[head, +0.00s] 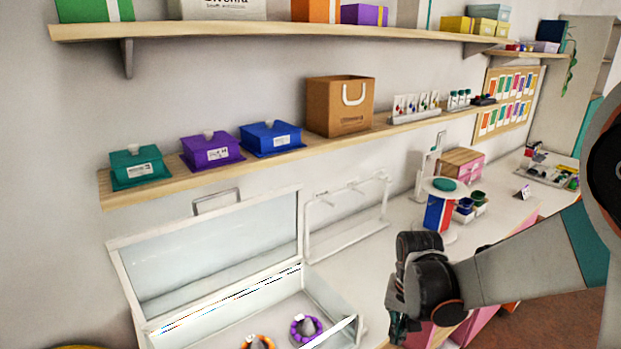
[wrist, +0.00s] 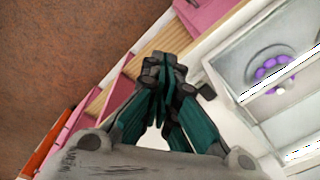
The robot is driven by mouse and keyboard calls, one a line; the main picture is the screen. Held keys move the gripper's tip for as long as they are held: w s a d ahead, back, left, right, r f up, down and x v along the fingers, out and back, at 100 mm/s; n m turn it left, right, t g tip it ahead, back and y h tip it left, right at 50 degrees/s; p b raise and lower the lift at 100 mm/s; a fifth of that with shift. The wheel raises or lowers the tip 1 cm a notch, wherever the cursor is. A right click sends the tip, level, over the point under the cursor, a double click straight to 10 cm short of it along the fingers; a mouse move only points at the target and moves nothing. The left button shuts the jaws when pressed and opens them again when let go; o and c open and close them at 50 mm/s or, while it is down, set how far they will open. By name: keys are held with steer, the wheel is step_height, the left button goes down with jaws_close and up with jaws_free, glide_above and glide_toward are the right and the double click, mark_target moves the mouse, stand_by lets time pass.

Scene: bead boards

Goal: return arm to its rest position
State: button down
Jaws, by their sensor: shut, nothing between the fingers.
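My gripper (head: 400,328) hangs at the lower right of the head view, in front of the white counter and to the right of the open glass-lidded case. In the wrist view my gripper (wrist: 162,75) points down with its teal fingers together and nothing between them. Below it are the counter's edge and pink drawer fronts. My arm reaches in from the right edge of the head view, bent at the wrist.
The display case (head: 335,305) stands open at lower left, holding a purple bead ring (head: 305,328) and an orange one (head: 258,342). A white rack (head: 345,240) stands behind it. A shelf (head: 150,193) with lidded boxes runs above. Brown floor lies right of the counter.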

steer(key=s+r+n+t+b, duration=0.4)
steer(key=s+r, duration=0.5)
steer(key=s, duration=0.5)
steer(key=shift+s+r+t+b, duration=0.15)
steer(key=shift+t+b, duration=1.15)
steer(key=shift+b, duration=0.35)
